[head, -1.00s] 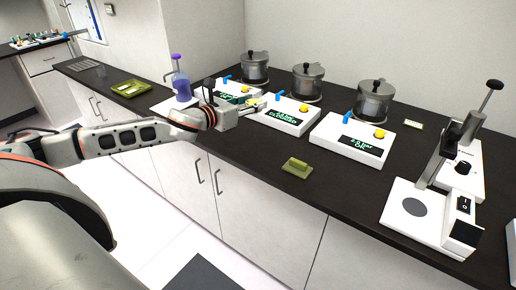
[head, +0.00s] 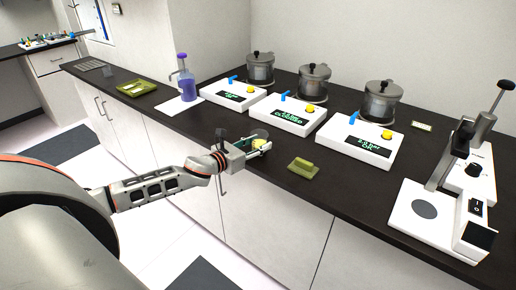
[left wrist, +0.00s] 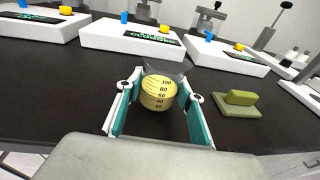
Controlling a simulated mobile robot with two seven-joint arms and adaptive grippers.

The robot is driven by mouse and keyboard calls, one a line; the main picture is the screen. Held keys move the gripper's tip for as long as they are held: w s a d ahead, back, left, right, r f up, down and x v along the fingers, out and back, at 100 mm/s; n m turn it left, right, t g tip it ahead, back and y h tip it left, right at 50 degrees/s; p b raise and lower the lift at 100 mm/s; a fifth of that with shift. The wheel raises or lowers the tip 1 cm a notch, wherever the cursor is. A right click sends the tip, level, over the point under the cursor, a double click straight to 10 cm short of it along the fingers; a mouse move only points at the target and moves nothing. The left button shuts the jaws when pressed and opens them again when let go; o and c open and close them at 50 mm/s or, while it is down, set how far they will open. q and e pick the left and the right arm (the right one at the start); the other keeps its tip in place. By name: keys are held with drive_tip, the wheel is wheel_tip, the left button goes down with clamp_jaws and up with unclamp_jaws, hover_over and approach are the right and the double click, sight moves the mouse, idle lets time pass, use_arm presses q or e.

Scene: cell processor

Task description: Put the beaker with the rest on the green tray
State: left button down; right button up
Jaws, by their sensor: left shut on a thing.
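My left gripper (head: 258,147) is shut on a small clear beaker (left wrist: 158,92) with yellow contents and volume marks up to 100. The beaker sits upright between the teal-lined fingers (left wrist: 160,112) in the left wrist view. In the head view the beaker (head: 259,134) is partly hidden by the gripper, over the counter's front part. The green tray (head: 122,91) lies on the counter at the far left, with light-coloured pieces on it. My right gripper is not in view.
A green block on a base (head: 303,167) lies right of the gripper.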

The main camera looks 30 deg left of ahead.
use_arm(q)
drive_tip(key=shift+f, duration=0.5)
drive_tip(key=shift+f, duration=0.15)
drive_tip(key=c, duration=1.3)
unclamp_jaws()
